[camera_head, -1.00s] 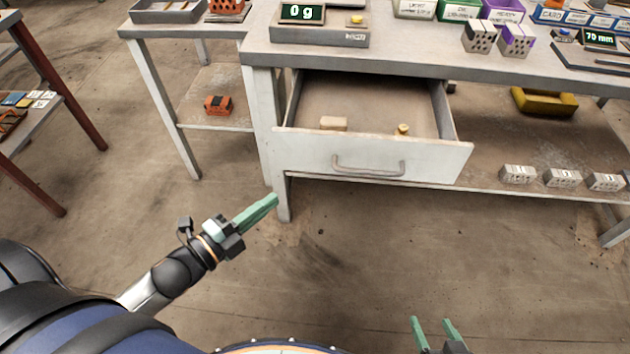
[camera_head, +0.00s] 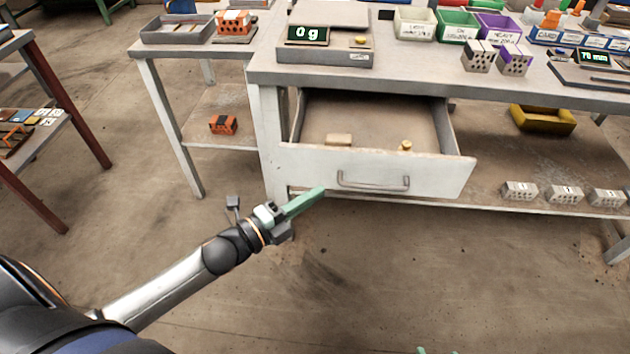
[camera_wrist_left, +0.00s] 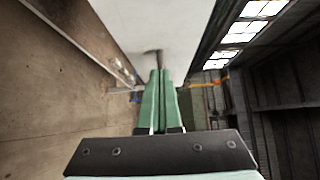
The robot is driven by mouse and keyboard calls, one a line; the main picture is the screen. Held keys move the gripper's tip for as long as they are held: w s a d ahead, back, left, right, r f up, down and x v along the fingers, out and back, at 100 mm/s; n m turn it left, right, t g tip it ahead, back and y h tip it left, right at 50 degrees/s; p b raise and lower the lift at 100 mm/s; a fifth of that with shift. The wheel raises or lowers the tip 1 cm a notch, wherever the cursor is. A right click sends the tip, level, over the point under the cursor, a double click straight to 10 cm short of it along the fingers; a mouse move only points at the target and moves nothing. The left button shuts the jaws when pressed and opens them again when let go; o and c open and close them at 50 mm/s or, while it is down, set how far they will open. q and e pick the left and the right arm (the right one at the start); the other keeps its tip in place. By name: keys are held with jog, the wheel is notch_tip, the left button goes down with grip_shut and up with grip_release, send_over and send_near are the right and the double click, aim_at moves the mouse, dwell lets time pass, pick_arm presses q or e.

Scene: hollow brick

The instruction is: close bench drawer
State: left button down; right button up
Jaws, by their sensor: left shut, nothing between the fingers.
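The bench drawer (camera_head: 310,167) is pulled out from under the bench top (camera_head: 420,80). Its white front carries a grey bar handle (camera_head: 373,187). Inside lie a tan block (camera_head: 339,140) and a small brass piece (camera_head: 405,146). My left gripper (camera_head: 322,190) is shut and empty, just in front of the drawer front's lower left part, left of the handle. In the left wrist view the closed green fingers (camera_wrist_left: 160,75) point at the white drawer front (camera_wrist_left: 160,25); I cannot tell whether they touch it. Only a green fingertip of my right gripper (camera_head: 436,351) shows at the bottom edge.
On the bench top stand a scale reading 0 g (camera_head: 325,45), coloured bins (camera_head: 457,25) and hollow bricks (camera_head: 497,58). A lower shelf holds several grey bricks (camera_head: 564,194) and a yellow tray (camera_head: 543,120). A side table (camera_head: 180,48) stands at left. The floor in front is clear.

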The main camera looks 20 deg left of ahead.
aim_at(330, 172)
pick_arm(q)
jog(key=w, duration=0.1)
jog(key=w+a, duration=0.1)
jog(key=w, duration=0.1)
jog(key=shift+w, duration=0.1)
jog(key=shift+w+a, duration=0.1)
jog(key=shift+w, duration=0.25)
pick_arm(e)
jog(key=shift+s+d+f, duration=0.2)
jog(key=shift+s+f, duration=0.1)
